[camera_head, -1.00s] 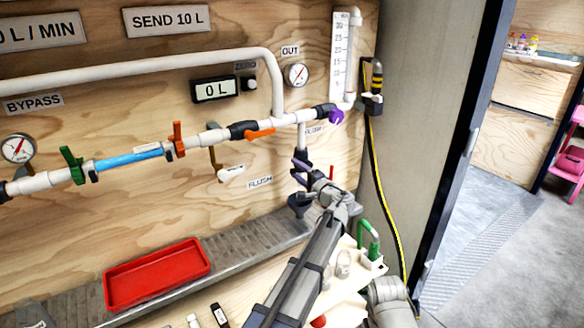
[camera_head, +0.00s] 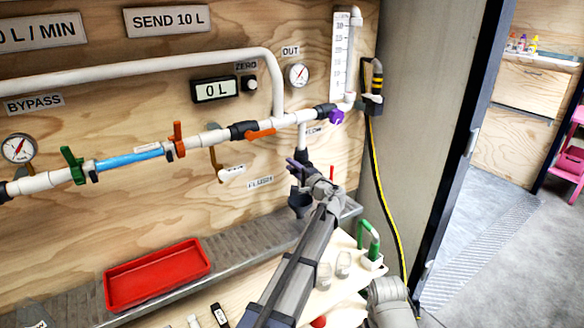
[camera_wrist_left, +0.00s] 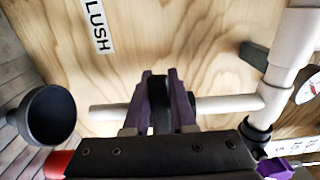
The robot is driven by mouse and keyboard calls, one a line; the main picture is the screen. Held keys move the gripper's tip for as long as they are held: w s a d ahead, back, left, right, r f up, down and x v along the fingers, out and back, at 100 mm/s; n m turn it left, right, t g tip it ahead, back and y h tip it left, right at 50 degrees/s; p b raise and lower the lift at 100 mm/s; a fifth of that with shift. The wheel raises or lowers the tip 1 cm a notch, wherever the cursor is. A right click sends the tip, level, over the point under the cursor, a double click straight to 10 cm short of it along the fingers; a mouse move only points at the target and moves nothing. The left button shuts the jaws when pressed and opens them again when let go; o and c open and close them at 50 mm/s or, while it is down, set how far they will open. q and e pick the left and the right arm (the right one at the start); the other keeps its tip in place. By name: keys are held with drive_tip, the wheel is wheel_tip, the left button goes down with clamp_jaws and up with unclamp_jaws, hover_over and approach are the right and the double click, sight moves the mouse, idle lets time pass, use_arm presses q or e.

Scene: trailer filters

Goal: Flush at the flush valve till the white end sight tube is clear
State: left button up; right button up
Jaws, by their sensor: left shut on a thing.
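My left gripper (camera_head: 300,168) is in front of the right side of the panel, near the FLUSH label (camera_head: 260,183). In the left wrist view its purple fingers (camera_wrist_left: 158,100) are closed around a dark handle (camera_wrist_left: 158,105) in front of a white pipe (camera_wrist_left: 108,112). The handle is mostly hidden by the gripper in the head view. A dark funnel (camera_head: 301,203) is below the gripper; it also shows in the left wrist view (camera_wrist_left: 47,115). A blue sight section (camera_head: 130,160) lies in the line at left; a white scaled tube (camera_head: 349,55) stands upright. My right gripper is out of view.
The display (camera_head: 214,89) reads 0 L. A red tray (camera_head: 205,265) stands on the grey ledge at lower left. Clear beakers (camera_head: 343,263) and a green-handled object (camera_head: 370,240) are on the bench by my forearm. A black-yellow hose (camera_head: 375,190) hangs at right.

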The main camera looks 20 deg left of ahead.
use_arm(q)
clamp_jaws()
idle(0.8)
drive_tip(key=shift+w+d+r+m+p, duration=0.1)
drive_tip(key=shift+r+m+p, duration=0.4)
drive_tip(key=shift+m, duration=0.65)
drive_tip(key=shift+w+d+r+m+p, duration=0.15)
drive_tip(key=shift+r+m+p, duration=0.35)
drive_tip(key=shift+m, duration=0.7)
drive_tip(key=shift+w+d+r+m+p, duration=0.1)
drive_tip(key=shift+r+m+p, duration=0.4)
drive_tip(key=shift+m, duration=0.65)
drive_tip(key=o, duration=0.7)
unclamp_jaws()
